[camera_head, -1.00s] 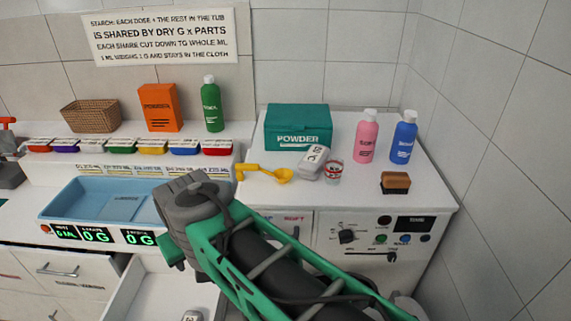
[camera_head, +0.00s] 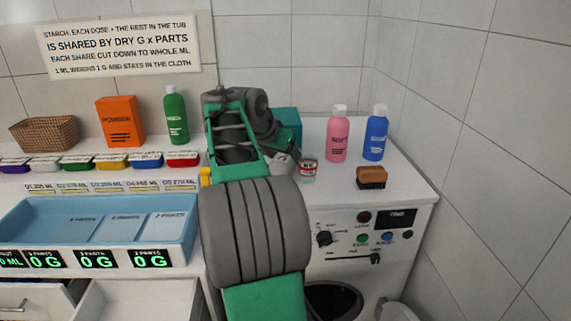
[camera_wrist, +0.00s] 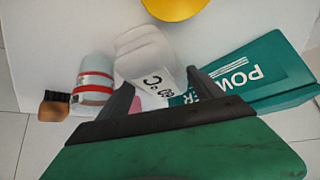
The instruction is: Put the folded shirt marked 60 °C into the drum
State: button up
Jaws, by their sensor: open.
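The folded shirt (camera_head: 283,165) is a pale grey-white bundle on top of the washing machine, partly hidden by my arm in the head view. In the wrist view the shirt (camera_wrist: 140,52) shows its white label reading 60 °C, upside down. My gripper (camera_wrist: 158,80) is open, its dark fingers on either side of the label end in that view. Whether they touch the cloth I cannot tell. The gripper is hidden in the head view. The drum (camera_head: 333,302) shows as a dark round opening low in the machine's front, with its pale door (camera_head: 398,311) swung open at right.
A glass jar (camera_head: 309,170) with a red band stands close beside the shirt. The teal powder box (camera_wrist: 245,75) is close on the other side. A brush (camera_head: 371,177), pink bottle (camera_head: 338,135) and blue bottle (camera_head: 376,134) stand to the right. A yellow scoop (camera_wrist: 175,8) lies nearby.

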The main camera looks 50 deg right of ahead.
jog(key=shift+d+f, duration=0.2)
jog(key=shift+f, duration=0.05)
jog(key=c, duration=1.2)
